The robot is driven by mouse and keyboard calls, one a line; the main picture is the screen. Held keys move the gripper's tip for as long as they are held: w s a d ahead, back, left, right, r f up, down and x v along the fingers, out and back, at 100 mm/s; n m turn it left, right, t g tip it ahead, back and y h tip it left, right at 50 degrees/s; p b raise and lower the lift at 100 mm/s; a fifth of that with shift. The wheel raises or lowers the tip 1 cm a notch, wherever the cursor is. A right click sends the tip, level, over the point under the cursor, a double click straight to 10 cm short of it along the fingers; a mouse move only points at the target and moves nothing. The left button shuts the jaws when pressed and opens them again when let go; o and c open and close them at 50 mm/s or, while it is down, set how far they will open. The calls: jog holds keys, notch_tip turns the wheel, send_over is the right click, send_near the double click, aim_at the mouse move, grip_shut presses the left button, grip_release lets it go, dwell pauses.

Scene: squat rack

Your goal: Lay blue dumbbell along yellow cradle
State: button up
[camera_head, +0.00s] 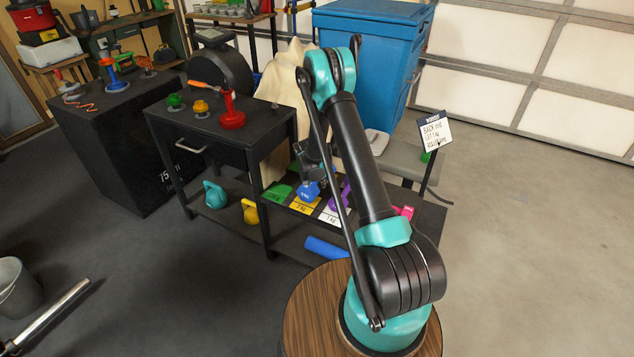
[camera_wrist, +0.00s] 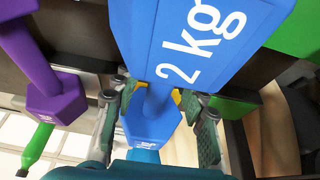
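The blue dumbbell (camera_head: 309,190), marked 2 kg, is at the rack's lower shelf in the head view, just above the yellow cradle (camera_head: 304,207). In the wrist view the blue dumbbell (camera_wrist: 200,40) fills the upper middle, its far head below. Small yellow patches show behind its handle. My gripper (camera_wrist: 160,118) has its two fingers on either side of the handle, with gaps visible between fingers and handle, so it looks open. In the head view my gripper (camera_head: 316,172) is partly hidden by my arm. Whether the dumbbell rests in the cradle cannot be told.
A purple dumbbell (camera_wrist: 55,90) stands close on the left in the wrist view. A green cradle (camera_head: 277,193) and a white one (camera_head: 331,217) flank the yellow. A teal kettlebell (camera_head: 214,194) sits to the left.

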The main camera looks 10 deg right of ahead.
jog(key=v, duration=1)
jog(key=shift+a+r, duration=0.1)
jog(key=shift+r, duration=0.25)
jog(key=shift+v, duration=0.95)
jog(key=s+d+r+n+y, duration=0.1)
jog(key=s+d+r+n, duration=0.3)
jog(key=s+r, duration=1.15)
jog(key=s+d+n+y, duration=0.1)
jog(key=s+d+n, duration=0.1)
jog(key=s, duration=2)
jog(key=shift+s+d+n+t+y, duration=0.3)
jog(key=shift+d+n, duration=0.1)
jog(key=shift+n, duration=0.2)
jog(key=shift+r, duration=0.1)
